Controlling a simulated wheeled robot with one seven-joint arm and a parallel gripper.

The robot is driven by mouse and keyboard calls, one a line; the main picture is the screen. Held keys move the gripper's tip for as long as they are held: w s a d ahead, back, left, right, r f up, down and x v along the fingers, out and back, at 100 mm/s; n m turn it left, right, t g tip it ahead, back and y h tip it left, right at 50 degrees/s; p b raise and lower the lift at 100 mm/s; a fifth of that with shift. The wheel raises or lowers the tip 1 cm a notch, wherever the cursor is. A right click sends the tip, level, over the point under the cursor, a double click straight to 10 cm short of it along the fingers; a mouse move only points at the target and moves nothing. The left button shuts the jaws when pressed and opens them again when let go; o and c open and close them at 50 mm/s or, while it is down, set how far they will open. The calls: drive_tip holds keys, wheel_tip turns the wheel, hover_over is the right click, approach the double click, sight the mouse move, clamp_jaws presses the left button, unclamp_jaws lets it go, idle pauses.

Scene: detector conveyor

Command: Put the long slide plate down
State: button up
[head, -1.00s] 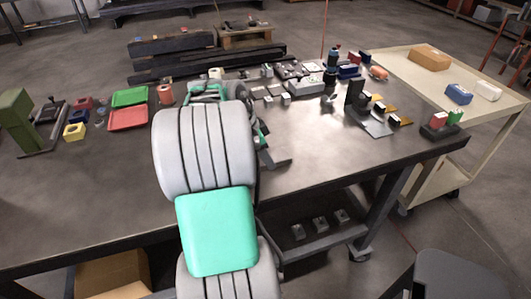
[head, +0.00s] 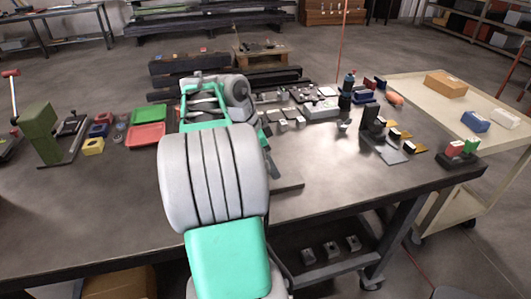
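A dark, flat strip, which looks like the long slide plate (head: 289,188), sticks out to the right from behind my arm, over the near part of the bench (head: 330,180). Its left part is hidden by the arm. My gripper (head: 270,158) is mostly hidden behind my grey and green arm; only a dark part of it shows, just above the plate. I cannot see the fingertips, nor whether they are closed on the plate. I cannot tell whether the plate touches the bench top or hangs slightly above it.
Green and red trays (head: 146,135) and a green block-like machine (head: 45,133) stand at left. Small grey blocks and a grey box (head: 320,109) lie behind; a black angled stand (head: 372,125) is at right. A cream cart (head: 440,110) adjoins. Bench right of the plate is clear.

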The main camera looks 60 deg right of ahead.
drive_tip(key=w+a+r+n, duration=0.1)
drive_tip(key=w+a+n, duration=0.1)
drive_tip(key=a, duration=0.1)
drive_tip(key=w+a+r+n+t, duration=0.1)
drive_tip(key=w+a+n, duration=0.1)
drive_tip(key=w, duration=0.1)
drive_tip(key=w+a+r+n+t, duration=0.1)
drive_tip(key=w+a+n, duration=0.2)
drive_tip(key=shift+w+a+r+h, duration=0.1)
drive_tip(key=shift+a+h, duration=0.25)
drive_tip(key=shift+h, duration=0.05)
drive_tip(key=w+a+f+n+t+y, duration=0.1)
drive_tip(key=w+a+n+t, duration=0.15)
drive_tip(key=a+n, duration=0.45)
drive_tip(key=w+a+f+n+t, duration=0.1)
drive_tip(key=w+a+n, duration=0.25)
drive_tip(key=a, duration=0.65)
drive_tip(key=s+a+f+n+y, duration=0.1)
drive_tip(key=s+a+f+n, duration=0.1)
drive_tip(key=a+n, duration=0.3)
drive_tip(key=s+a+f+n+t+y, duration=0.1)
drive_tip(key=a+n, duration=0.3)
drive_tip(key=a, duration=0.6)
drive_tip(key=shift+s+a+f+n+y, duration=0.25)
drive_tip(key=shift+s+f+n+y, duration=0.2)
drive_tip(key=shift+f, duration=0.45)
drive_tip(key=shift+c, duration=0.5)
